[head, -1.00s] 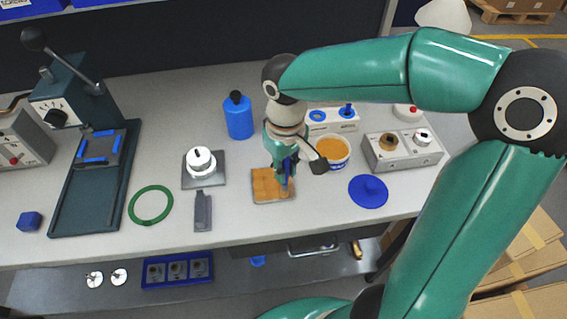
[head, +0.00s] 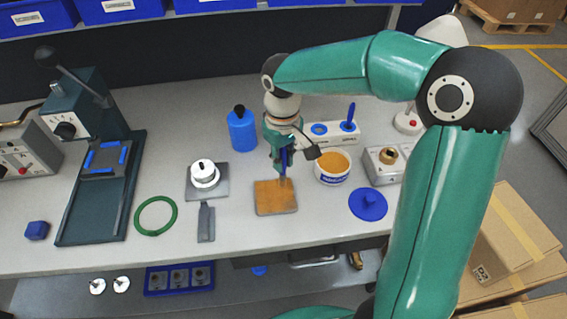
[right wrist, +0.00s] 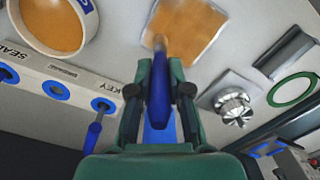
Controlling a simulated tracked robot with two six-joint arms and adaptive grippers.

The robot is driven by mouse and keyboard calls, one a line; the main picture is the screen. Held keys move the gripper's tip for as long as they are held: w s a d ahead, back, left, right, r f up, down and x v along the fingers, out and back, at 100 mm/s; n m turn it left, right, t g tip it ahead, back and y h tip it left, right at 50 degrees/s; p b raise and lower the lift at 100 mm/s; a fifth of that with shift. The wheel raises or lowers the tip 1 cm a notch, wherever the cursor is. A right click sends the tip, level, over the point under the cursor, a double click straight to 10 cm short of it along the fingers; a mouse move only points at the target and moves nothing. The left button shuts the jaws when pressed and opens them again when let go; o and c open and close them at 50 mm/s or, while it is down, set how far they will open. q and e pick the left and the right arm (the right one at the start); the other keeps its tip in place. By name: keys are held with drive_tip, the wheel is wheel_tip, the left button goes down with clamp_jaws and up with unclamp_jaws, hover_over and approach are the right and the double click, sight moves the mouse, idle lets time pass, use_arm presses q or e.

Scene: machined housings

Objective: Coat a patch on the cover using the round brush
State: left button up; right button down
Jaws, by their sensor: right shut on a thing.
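A square plate (head: 276,199), apparently the cover, lies flat on the bench with an orange-brown coat over most of its top. It also shows in the right wrist view (right wrist: 190,28). My right gripper (head: 284,160) is shut on the blue handle of a brush (right wrist: 158,98), which points down. The brush tip is at the plate's far edge in the head view; I cannot tell whether it touches. A white tub (head: 332,168) of orange paste stands open to the right. My left gripper is not in view.
A holder (head: 326,134) with another blue-handled tool (head: 348,118) stands behind the tub. A blue lid (head: 368,204), blue bottle (head: 242,130), round metal part (head: 204,174), grey tool (head: 206,222) and green ring (head: 155,216) surround the plate. Bare bench lies in front.

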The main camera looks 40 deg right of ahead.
drive_tip(key=shift+w+d, duration=0.35)
drive_tip(key=shift+w, duration=0.3)
drive_tip(key=shift+s+a+b, duration=1.15)
drive_tip(key=shift+s+a, duration=1.75)
drive_tip(key=shift+a, duration=0.15)
drive_tip(key=w+d+p, duration=0.2)
drive_tip(key=w+p, duration=0.1)
drive_tip(key=w, duration=0.5)
idle(2.2)
